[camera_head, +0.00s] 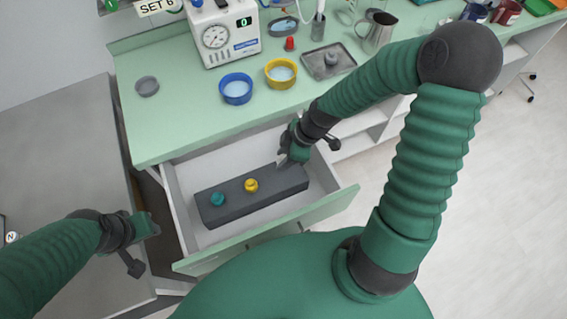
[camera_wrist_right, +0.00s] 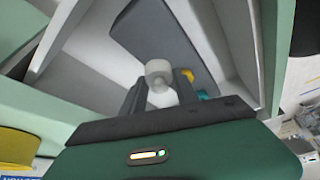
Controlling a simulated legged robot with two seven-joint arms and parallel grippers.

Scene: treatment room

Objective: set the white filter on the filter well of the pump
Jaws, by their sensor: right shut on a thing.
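My right gripper (camera_head: 286,158) is over the right end of a dark grey block (camera_head: 232,208) in the open drawer. In the right wrist view its fingers (camera_wrist_right: 160,92) are shut on a round white filter (camera_wrist_right: 158,70); the head view mostly hides this filter. A teal filter (camera_head: 217,199) and a yellow filter (camera_head: 251,185) sit on the block. The white pump (camera_head: 222,35) with a dial and a green display stands at the back of the counter; I cannot make out its filter well.
The drawer (camera_head: 325,208) is pulled out below the green counter (camera_head: 165,125). On the counter are a blue bowl (camera_head: 236,101), a yellow bowl (camera_head: 281,85), a grey round dish (camera_head: 147,87), a small red item (camera_head: 290,44), a metal tray (camera_head: 314,64) and a steel jug (camera_head: 376,42).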

